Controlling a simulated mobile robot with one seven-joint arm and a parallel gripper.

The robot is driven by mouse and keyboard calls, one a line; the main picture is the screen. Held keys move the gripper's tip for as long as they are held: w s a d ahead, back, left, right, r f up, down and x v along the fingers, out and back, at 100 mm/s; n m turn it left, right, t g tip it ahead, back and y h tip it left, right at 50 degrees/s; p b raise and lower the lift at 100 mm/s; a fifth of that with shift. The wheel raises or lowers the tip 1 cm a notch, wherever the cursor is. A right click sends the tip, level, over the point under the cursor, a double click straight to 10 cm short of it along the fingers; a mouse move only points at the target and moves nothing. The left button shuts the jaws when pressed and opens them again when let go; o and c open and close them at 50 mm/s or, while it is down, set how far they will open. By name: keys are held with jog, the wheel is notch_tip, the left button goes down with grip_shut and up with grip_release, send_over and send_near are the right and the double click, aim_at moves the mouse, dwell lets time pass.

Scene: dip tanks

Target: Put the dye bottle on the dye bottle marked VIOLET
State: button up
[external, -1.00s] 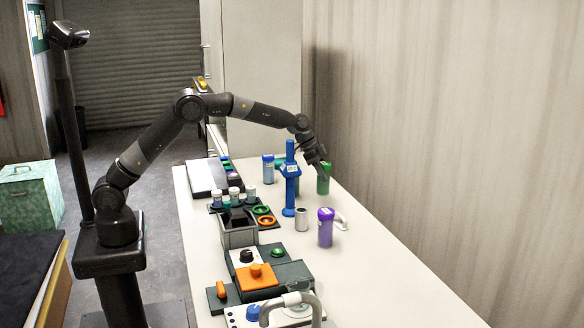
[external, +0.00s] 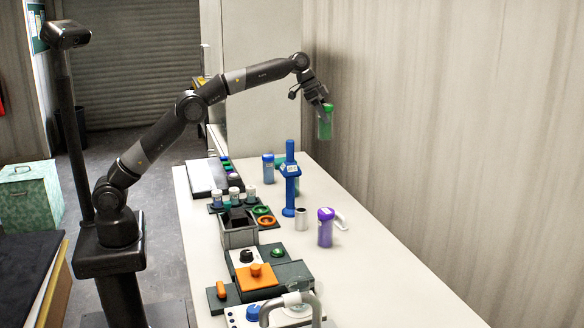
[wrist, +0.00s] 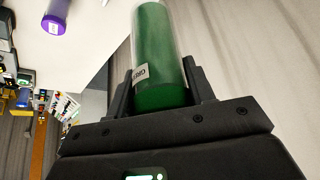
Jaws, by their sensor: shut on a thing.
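My gripper (external: 319,100) is shut on a green dye bottle (external: 325,124) and holds it high above the back of the table. In the wrist view the green bottle (wrist: 160,50) sits between the fingers, with a white label partly hidden by a finger. A violet dye bottle (external: 326,230) with a purple cap stands upright on the table, nearer the camera and well below my gripper. It also shows at the top left of the wrist view (wrist: 56,15). Its label is too small to read.
A blue post (external: 289,190) and a grey cup (external: 301,219) stand beside the violet bottle. A blue bottle (external: 268,170) and another green bottle (external: 280,161) stand farther back. A white handle (external: 341,220) lies right of the violet bottle. The table's front right is clear.

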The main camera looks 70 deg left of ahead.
jog(key=shift+r, duration=0.75)
jog(key=s+d, duration=0.7)
jog(key=d, duration=0.4)
jog(key=s+d, duration=0.6)
jog(key=d, duration=0.5)
jog(key=s+d, duration=0.7)
jog(key=d, duration=0.4)
jog(key=shift+m, duration=0.3)
jog(key=shift+w+a+f, duration=1.15)
jog(key=shift+w+f, duration=0.5)
jog(key=shift+f, duration=1)
jog(key=shift+w+a+f, duration=1.2)
jog(key=shift+w+f, duration=0.45)
jog(key=shift+f, duration=1)
jog(key=shift+w+a+f, duration=1.15)
jog(key=shift+w+f, duration=0.5)
jog(key=shift+f, duration=1)
jog(key=shift+f, duration=0.1)
jog(key=o, duration=1.1)
jog(key=shift+o, duration=0.2)
